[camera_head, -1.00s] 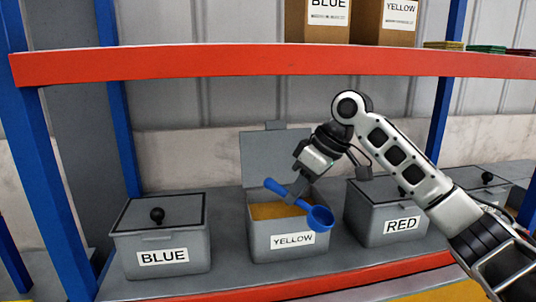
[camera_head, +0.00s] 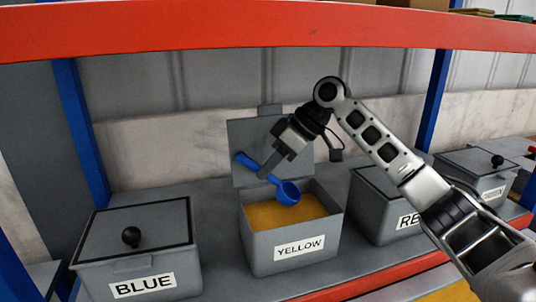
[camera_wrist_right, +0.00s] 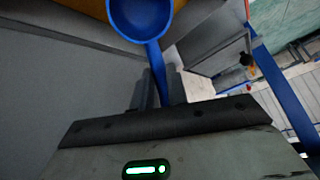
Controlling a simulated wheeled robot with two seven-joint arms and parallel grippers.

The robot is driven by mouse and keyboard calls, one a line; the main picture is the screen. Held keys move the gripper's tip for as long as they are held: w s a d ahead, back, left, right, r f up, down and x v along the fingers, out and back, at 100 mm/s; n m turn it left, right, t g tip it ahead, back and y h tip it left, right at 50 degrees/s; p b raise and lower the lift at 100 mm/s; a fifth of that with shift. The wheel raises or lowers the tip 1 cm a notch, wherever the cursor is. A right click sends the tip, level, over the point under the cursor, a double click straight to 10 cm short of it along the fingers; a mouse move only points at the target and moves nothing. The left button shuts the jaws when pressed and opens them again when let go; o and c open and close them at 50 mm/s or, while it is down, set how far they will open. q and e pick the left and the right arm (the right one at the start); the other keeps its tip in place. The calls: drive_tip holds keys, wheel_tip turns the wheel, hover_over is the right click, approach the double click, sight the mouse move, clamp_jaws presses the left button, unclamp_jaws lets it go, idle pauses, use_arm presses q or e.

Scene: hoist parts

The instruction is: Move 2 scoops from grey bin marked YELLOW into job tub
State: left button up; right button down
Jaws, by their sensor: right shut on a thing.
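The grey bin marked YELLOW (camera_head: 292,252) stands open on the shelf, with yellow material (camera_head: 283,211) inside and its lid (camera_head: 243,140) raised at the back. My right gripper (camera_head: 266,173) is shut on the handle of a blue scoop (camera_head: 288,193). The scoop's bowl is over the bin opening, with the handle pointing up and left. In the right wrist view the blue scoop (camera_wrist_right: 140,17) extends ahead from between the fingers (camera_wrist_right: 160,92). The bowl looks empty there. My left gripper is out of view. I see no job tub.
A closed grey bin marked BLUE (camera_head: 143,285) stands at left. A closed bin marked RED (camera_head: 385,212) stands at right, partly behind my right arm. Another closed bin (camera_head: 488,185) is farther right. An orange shelf beam (camera_head: 250,32) crosses above.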

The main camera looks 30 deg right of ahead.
use_arm(q)
drive_tip(key=b, duration=0.2)
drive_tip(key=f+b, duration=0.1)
drive_tip(key=b, duration=0.1)
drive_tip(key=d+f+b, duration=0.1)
drive_tip(key=b, duration=0.1)
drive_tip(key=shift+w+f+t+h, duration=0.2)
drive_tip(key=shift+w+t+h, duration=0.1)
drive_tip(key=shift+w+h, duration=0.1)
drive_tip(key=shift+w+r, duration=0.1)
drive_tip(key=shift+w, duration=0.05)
idle(0.4)
